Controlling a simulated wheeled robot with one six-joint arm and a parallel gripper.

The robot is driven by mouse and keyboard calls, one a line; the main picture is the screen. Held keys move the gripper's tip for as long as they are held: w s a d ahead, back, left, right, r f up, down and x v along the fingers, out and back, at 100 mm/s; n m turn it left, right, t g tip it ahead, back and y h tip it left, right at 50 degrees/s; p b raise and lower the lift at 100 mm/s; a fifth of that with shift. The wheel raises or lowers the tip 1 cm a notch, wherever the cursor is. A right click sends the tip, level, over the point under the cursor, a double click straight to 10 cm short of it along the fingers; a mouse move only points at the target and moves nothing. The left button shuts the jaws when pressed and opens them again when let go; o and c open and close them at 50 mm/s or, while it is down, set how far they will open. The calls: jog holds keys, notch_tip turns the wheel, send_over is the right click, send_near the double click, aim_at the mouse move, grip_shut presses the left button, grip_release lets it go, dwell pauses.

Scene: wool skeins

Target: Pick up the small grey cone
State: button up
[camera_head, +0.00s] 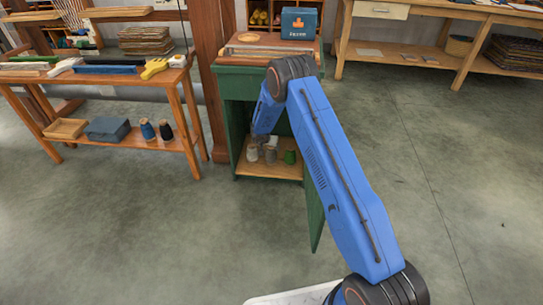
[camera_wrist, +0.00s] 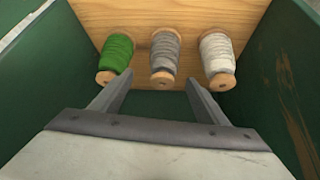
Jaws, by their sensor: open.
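The small grey cone (camera_wrist: 165,52) is a spool of grey yarn with a wooden end, in the middle of a row of three. It also shows inside the green cabinet in the head view (camera_head: 271,156). The green cone (camera_wrist: 116,52) and the white cone (camera_wrist: 215,54) flank it in the wrist view, with small gaps between. My gripper (camera_wrist: 158,78) is open and empty. Its fingers point toward the grey cone, one to each side of its near end. Whether they overlap it in depth I cannot tell.
The cones stand on the wooden shelf (camera_head: 262,171) of the green cabinet. Its side walls rise close on both sides of my gripper in the wrist view. The cabinet door (camera_head: 314,208) hangs open. A wooden table (camera_head: 120,73) stands left; the floor in front is clear.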

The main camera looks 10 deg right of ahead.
aim_at(271, 149)
jog(key=x, duration=0.7)
jog(key=shift+w+d+f, duration=0.1)
jog(key=shift+w+f, duration=0.1)
jog(key=shift+f, duration=0.05)
jog(key=shift+w+a+x, duration=0.1)
jog(key=shift+w+x, duration=0.05)
jog(key=shift+x, duration=1.2)
jog(key=shift+w+a+x, duration=0.1)
jog(key=shift+w+x, duration=0.05)
jog(key=shift+x, duration=1.15)
jog(key=shift+r, duration=0.1)
jog(key=c, duration=1.3)
